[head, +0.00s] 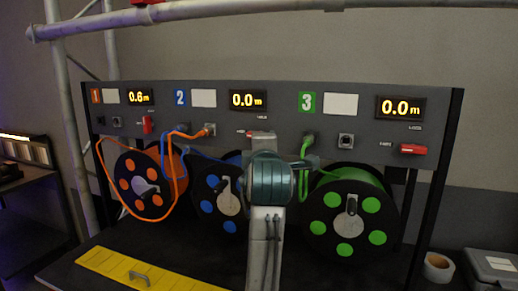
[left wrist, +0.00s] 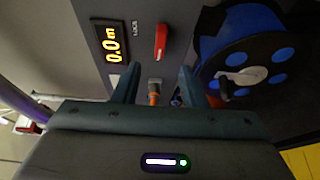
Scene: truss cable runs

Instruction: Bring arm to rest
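My left arm rises through the lower middle of the head view, in front of the blue reel (head: 213,205). Its teal wrist joint hides most of the left gripper there. In the left wrist view the left gripper (left wrist: 158,72) has its two fingers spread apart with nothing between them. An orange plug (left wrist: 154,94) shows beyond, in the gap, seated in the panel. It also shows in the head view (head: 210,130), left of the arm. The red lock lever (left wrist: 161,42) of channel 2 lies just ahead of the fingers. My right gripper is out of view.
The panel (head: 270,97) carries three displays, reading 0.6, 0.0 and 0.0 m. An orange reel (head: 134,187) stands left and a green reel (head: 372,228) right. Cables loop in front. A yellow strip (head: 110,266) lies on the table; a tape roll (head: 438,267) is at right.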

